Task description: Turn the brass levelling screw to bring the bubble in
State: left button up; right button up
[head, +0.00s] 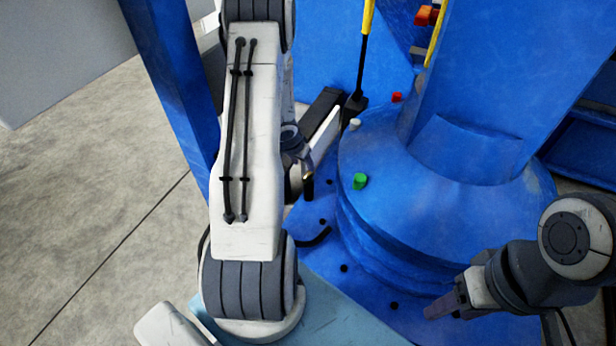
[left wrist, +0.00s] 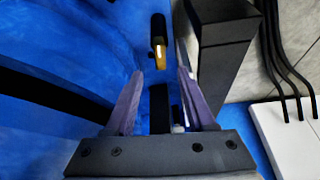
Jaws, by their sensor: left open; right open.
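A small brass-coloured piece with a black end, which looks like the levelling screw (left wrist: 159,50), shows in the left wrist view beyond and between my left gripper's fingertips (left wrist: 160,73). In the head view the brass piece (head: 308,176) is small, beside the blue round base, just below my left gripper (head: 301,160), which my own arm partly hides. My right gripper (head: 436,308) is open and empty at lower right, over the blue base plate. I cannot make out a bubble vial.
The blue positioner (head: 447,215) fills the right, with a green knob (head: 360,181) on its rim. A dark block (left wrist: 222,60) stands close beside my left gripper's right finger in the wrist view. Open concrete floor (head: 90,190) lies at left.

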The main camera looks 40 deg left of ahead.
aim_at(308, 173)
pick_arm(q)
jog(key=b+x, duration=0.4)
jog(key=x, duration=0.4)
jog(key=shift+c, duration=0.3)
grip_shut()
jog(key=m+p, duration=0.1)
jog(key=p, duration=0.3)
jog(key=m+h+p, duration=0.1)
jog(key=p, duration=0.2)
jog(key=shift+r+p, duration=0.3)
jog(key=shift+p, duration=0.05)
jog(key=shift+f+m+p, duration=0.1)
jog(key=shift+m+p, duration=0.2)
jog(key=shift+p, duration=0.05)
jog(key=shift+f, duration=0.2)
